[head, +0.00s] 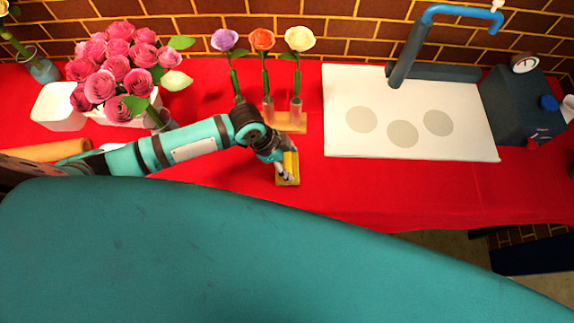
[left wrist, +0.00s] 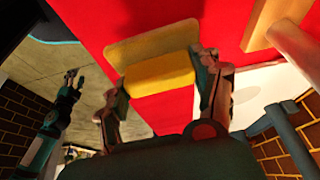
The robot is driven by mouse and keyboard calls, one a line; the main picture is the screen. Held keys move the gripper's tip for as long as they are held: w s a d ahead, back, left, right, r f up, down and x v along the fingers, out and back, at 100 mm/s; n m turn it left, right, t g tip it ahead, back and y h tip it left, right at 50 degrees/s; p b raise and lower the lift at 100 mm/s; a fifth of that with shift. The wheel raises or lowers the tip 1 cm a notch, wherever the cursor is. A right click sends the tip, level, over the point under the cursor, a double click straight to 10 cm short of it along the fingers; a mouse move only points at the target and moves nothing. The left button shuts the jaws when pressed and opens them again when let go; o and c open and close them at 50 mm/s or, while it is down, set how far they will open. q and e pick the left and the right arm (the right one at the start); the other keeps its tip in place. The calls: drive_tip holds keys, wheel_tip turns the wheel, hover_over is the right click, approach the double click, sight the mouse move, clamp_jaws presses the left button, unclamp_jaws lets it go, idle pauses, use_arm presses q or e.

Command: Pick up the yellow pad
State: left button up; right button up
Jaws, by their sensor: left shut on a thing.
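The yellow pad (left wrist: 158,74) is a small block between the two fingers of my left gripper (left wrist: 165,88) in the left wrist view. My left gripper is shut on it. In the head view the yellow pad (head: 290,166) shows partly behind my left gripper (head: 284,174). My right gripper (left wrist: 73,80) shows small at the left of the left wrist view, away from the pad. Its jaw state is unclear.
A wooden holder (head: 294,127) with purple, orange and cream flowers stands just behind my left gripper. A white board (head: 465,140) with grey discs lies to the right, near a dark box (head: 510,95) with a gauge. Pink flowers (head: 115,65) stand at the left. Red cloth (head: 370,190) is clear in front.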

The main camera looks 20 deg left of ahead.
use_arm(q)
drive_tip(key=s, duration=0.5)
drive_tip(key=s+b, duration=0.1)
drive_tip(key=s, duration=0.4)
drive_tip(key=s+r+b, duration=0.1)
drive_tip(key=s, duration=0.5)
drive_tip(key=shift+d, duration=0.15)
